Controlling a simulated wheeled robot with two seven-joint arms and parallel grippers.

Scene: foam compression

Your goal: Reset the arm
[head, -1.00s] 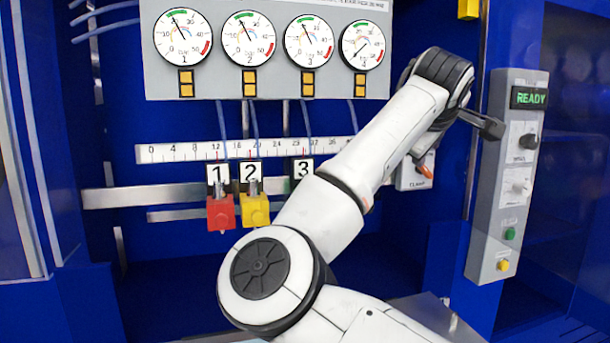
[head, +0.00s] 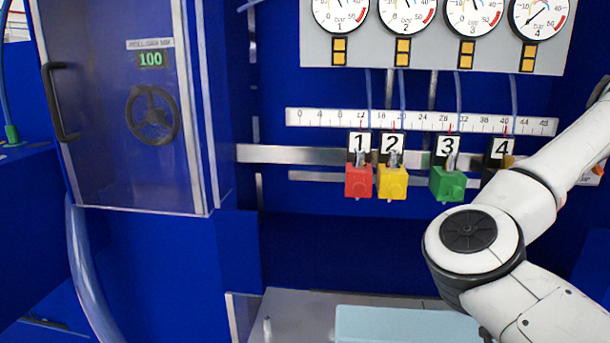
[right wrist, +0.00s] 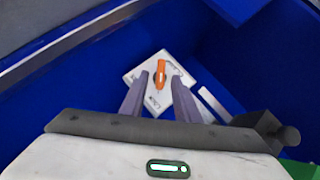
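My right arm (head: 480,235) comes in from the lower right of the head view and runs up to the right edge; its gripper is out of that frame. In the right wrist view my right gripper (right wrist: 160,82) is open, its two grey fingers apart with nothing held. Beyond the fingertips is a white plate (right wrist: 146,76) with an orange lever (right wrist: 162,68); the fingers appear apart from it. The lever's orange end also shows at the right edge of the head view (head: 598,169). My left arm and gripper are not in view.
Red (head: 358,182), yellow (head: 392,184) and green (head: 446,184) blocks hang under numbered tags below a ruler (head: 420,122). Dial gauges (head: 474,12) are above. A cabinet door (head: 112,110) reading 100 stands left. A light blue slab (head: 400,325) lies low in front.

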